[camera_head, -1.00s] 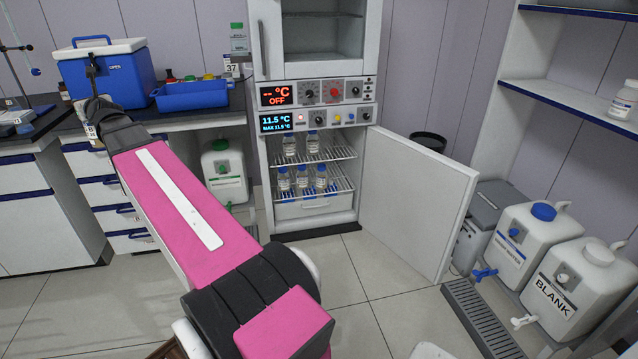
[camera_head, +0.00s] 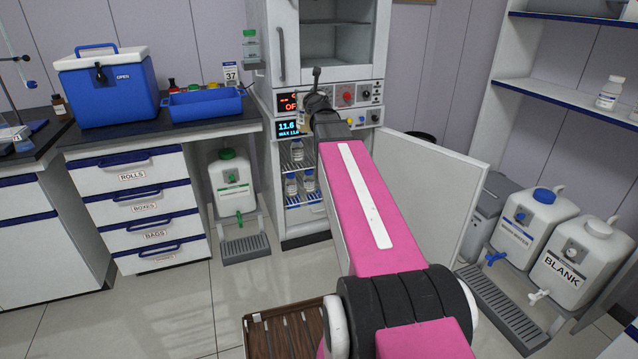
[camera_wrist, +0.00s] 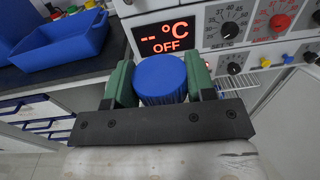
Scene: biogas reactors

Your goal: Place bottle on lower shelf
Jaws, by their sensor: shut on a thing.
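My gripper (camera_wrist: 160,82) is shut on a bottle with a blue cap (camera_wrist: 159,77). Only the cap shows between the green fingers; its body is hidden. In the head view my gripper (camera_head: 315,98) is in front of the control panels of the white cabinet (camera_head: 262,160), above the open lower compartment. The upper wire shelf (camera_head: 286,164) holds a blue-capped bottle (camera_head: 297,150). The lower shelf (camera_head: 312,200) holds blue-capped bottles (camera_head: 291,185). My arm hides the right part of both shelves.
The cabinet door (camera_head: 440,185) stands open to the right. A counter (camera_head: 190,120) with a blue cooler (camera_head: 110,85) and blue tray (camera_head: 205,103) is at left. White canisters (camera_head: 590,265) stand at right. A brown slatted tray (camera_head: 290,335) is low in front.

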